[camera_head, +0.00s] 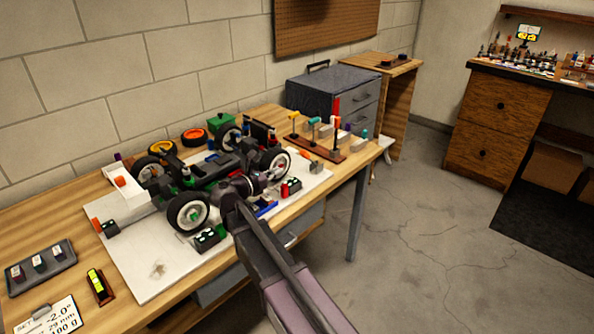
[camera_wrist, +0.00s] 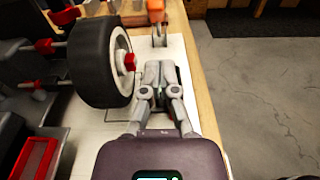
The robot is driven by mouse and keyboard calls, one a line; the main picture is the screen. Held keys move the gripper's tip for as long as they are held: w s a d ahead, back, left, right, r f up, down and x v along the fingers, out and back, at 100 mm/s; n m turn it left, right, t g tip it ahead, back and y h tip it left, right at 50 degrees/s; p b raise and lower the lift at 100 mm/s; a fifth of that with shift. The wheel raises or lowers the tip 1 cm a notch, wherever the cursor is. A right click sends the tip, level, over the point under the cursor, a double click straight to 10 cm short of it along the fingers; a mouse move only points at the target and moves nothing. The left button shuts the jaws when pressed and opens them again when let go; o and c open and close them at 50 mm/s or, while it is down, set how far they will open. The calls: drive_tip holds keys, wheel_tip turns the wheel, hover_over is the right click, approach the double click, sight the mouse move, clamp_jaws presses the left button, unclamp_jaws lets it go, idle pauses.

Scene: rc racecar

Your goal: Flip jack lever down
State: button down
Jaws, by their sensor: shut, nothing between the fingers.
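The RC car (camera_head: 212,172) sits on a white board (camera_head: 150,262) on the wooden bench. My gripper (camera_head: 273,178) is shut and empty beside the car's near right wheel (camera_head: 279,165). In the wrist view the gripper (camera_wrist: 159,68) is low over the board, just right of that black tire with a red hub part (camera_wrist: 104,62). Ahead of its fingertips stands a grey piece with an orange end (camera_wrist: 155,7), which may be the jack lever; a gap shows between them. An orange piece (camera_head: 303,154) also shows near the board's right end in the head view. I cannot tell the lever's angle.
A rack of colored-handled tools (camera_head: 316,147) stands at the bench's right end. A small red and black block (camera_head: 291,188) and a green and black one (camera_head: 209,238) lie along the board's front. The floor (camera_head: 430,240) right of the bench is clear.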

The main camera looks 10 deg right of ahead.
drive_tip(key=shift+a, duration=0.15)
drive_tip(key=shift+w, duration=0.1)
approach(311, 160)
drive_tip(key=shift+w+d+r+b, duration=0.2)
drive_tip(key=shift+w+d+r, duration=0.15)
drive_tip(key=shift+w+d, duration=0.3)
drive_tip(key=shift+w+d+r+b, duration=0.25)
drive_tip(key=shift+w+d, duration=0.25)
drive_tip(key=shift+d, duration=0.25)
